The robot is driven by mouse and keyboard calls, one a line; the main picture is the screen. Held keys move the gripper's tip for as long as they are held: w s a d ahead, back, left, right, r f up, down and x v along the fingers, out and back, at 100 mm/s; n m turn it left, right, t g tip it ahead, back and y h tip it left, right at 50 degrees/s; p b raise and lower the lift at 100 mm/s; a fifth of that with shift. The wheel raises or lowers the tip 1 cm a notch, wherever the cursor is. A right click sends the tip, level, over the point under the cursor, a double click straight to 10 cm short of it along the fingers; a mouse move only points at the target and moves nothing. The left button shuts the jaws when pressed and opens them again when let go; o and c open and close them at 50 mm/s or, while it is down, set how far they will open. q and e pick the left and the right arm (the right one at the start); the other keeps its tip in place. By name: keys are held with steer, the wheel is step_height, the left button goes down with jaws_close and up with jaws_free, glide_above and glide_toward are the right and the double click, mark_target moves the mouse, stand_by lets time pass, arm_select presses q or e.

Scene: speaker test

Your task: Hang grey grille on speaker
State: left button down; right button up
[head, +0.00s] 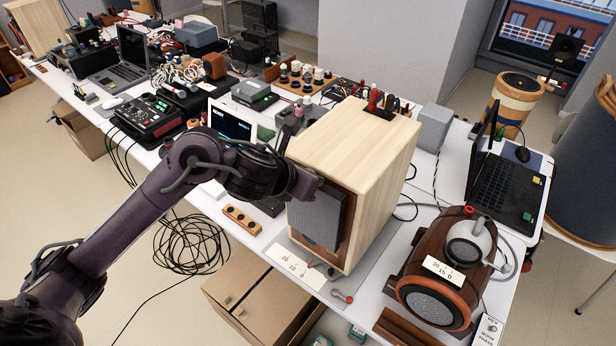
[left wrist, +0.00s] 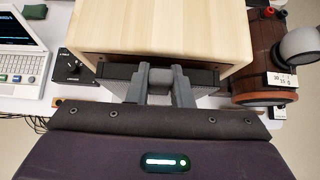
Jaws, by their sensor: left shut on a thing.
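The speaker (head: 365,150) is a large pale wooden cabinet standing on the white table. The grey grille (head: 322,218) is a dark grey panel upright at the speaker's front face; I cannot tell whether it touches. My left gripper (head: 312,186) is shut on the grille at its top edge. In the left wrist view the gripper fingers (left wrist: 158,86) grip the grille (left wrist: 205,82) just in front of the speaker (left wrist: 165,30). Part of the speaker's brown front shows around the grille. My right gripper is not in view.
A brown round-fronted speaker (head: 447,262) stands close on the right. A wooden strip with dark knobs (head: 242,218) and a numbered white scale (head: 298,268) lie near the front edge. A laptop (head: 505,185) is at the right. Instruments and cables crowd the table's left.

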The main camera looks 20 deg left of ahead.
arm_select(q)
steer(key=shift+w+d, duration=0.15)
steer(key=shift+w, duration=0.2)
stand_by(0.4)
steer(key=shift+f+b, duration=0.65)
steer(key=shift+b, duration=0.25)
stand_by(1.4)
steer(key=c, duration=1.2)
jaws_free()
steer(key=shift+s, duration=0.1)
